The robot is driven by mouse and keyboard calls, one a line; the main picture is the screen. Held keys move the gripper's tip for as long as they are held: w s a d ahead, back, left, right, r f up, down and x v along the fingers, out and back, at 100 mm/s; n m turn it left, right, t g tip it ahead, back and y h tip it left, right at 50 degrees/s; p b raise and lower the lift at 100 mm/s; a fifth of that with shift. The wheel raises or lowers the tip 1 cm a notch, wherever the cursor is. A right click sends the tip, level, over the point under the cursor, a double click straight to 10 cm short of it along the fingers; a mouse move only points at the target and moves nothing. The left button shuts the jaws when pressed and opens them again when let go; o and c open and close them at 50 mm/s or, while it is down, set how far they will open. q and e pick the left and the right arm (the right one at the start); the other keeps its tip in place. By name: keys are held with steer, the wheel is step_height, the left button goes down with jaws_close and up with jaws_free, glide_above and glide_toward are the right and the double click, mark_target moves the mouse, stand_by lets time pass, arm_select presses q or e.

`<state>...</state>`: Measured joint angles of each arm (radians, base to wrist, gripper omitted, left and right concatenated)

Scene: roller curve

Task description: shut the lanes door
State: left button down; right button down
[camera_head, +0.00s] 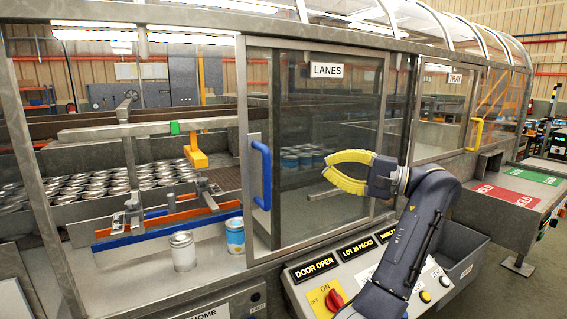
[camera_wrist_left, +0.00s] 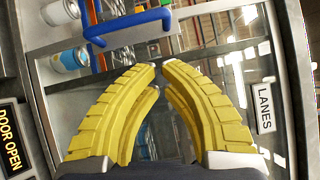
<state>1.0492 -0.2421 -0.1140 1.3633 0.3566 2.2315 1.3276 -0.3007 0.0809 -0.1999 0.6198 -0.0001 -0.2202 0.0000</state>
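The lanes door is a clear panel in a grey metal frame (camera_head: 315,50), with a LANES label (camera_head: 326,70) and a blue handle (camera_head: 262,175) on its left edge. It stands to the right, and the bay to its left is uncovered. A display on the console reads DOOR OPEN (camera_head: 315,267). My left gripper (camera_head: 327,166) has yellow fingers and is in front of the panel, right of the handle and apart from it. In the left wrist view its fingertips (camera_wrist_left: 159,66) nearly meet with nothing between them, and the blue handle (camera_wrist_left: 125,28) lies beyond them. My right gripper is not in view.
A silver can (camera_head: 183,252) and a blue-labelled can (camera_head: 235,236) stand inside the uncovered bay. The console (camera_head: 345,278) with a red knob (camera_head: 334,300) is below the door. A TRAY door (camera_head: 448,105) with a yellow handle (camera_head: 475,134) is to the right.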

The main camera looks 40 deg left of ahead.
arm_select(q)
steer(key=s+f+x, duration=0.1)
steer(key=x, duration=1.1)
steer(key=shift+s+n+t+h, duration=0.4)
